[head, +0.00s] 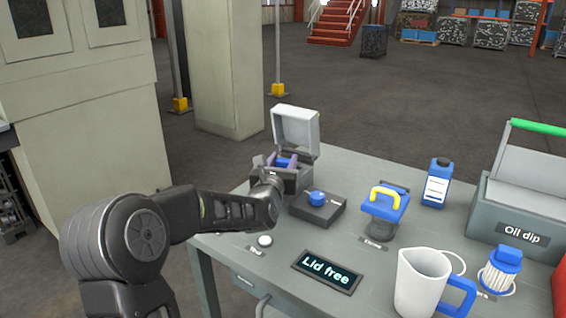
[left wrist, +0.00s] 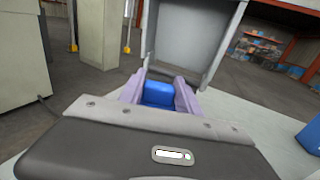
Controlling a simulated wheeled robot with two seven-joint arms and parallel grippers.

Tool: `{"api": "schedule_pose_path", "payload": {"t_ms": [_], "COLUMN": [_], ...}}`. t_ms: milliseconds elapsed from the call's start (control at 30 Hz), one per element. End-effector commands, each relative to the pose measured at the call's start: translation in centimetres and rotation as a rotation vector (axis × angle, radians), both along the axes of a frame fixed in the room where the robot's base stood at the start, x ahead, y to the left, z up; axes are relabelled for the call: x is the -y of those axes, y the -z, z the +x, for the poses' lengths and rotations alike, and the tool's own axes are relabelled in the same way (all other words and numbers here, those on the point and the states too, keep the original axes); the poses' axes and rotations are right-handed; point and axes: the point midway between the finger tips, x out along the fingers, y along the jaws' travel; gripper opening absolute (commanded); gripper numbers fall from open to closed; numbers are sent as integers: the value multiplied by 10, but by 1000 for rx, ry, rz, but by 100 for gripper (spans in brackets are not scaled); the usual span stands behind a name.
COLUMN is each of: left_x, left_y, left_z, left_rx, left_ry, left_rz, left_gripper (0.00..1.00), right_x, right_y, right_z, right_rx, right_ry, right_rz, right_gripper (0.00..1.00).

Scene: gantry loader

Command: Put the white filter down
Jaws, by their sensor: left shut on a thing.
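My left gripper (head: 279,163) is at the grey box (head: 297,181) with a raised white lid (head: 296,131), at the table's far left corner. Its purple fingers are shut on a blue block-like part (left wrist: 158,93), which shows between them in the left wrist view. The rest of the held thing is hidden, so I cannot tell if it is a white filter or whether it touches the box. A white ribbed filter with a blue cap (head: 508,256) stands on the table at the right, apart from my gripper. My right gripper is not in view.
A dark block with a blue knob (head: 317,198), a blue-topped pot with yellow handle (head: 385,203), a blue bottle (head: 437,182), a white jug (head: 420,282) and the "Oil dip" bin (head: 522,232) stand on the table. A "Lid free" display (head: 327,271) lies near the front.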

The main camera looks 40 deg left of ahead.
Motion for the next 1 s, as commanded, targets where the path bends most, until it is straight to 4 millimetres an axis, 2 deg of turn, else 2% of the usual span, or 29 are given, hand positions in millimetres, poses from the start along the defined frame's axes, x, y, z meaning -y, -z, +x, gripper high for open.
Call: {"api": "schedule_pose_path", "payload": {"t_ms": [200,233,467,867,1000], "left_x": [0,0,0,0,7], "left_y": [3,2,2,-3,-1], "left_z": [0,0,0,0,-16], "left_rx": [1,0,0,-1,0], "left_ry": [0,0,0,0,-1], "left_rz": [1,0,1,0,3], "left_gripper": [0,41,60,61,61], "right_x": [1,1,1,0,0], "right_y": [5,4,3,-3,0], "right_z": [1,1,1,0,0], "right_rx": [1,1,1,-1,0], "right_ry": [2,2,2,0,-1], "right_rz": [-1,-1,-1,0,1], "right_gripper": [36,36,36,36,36]}}
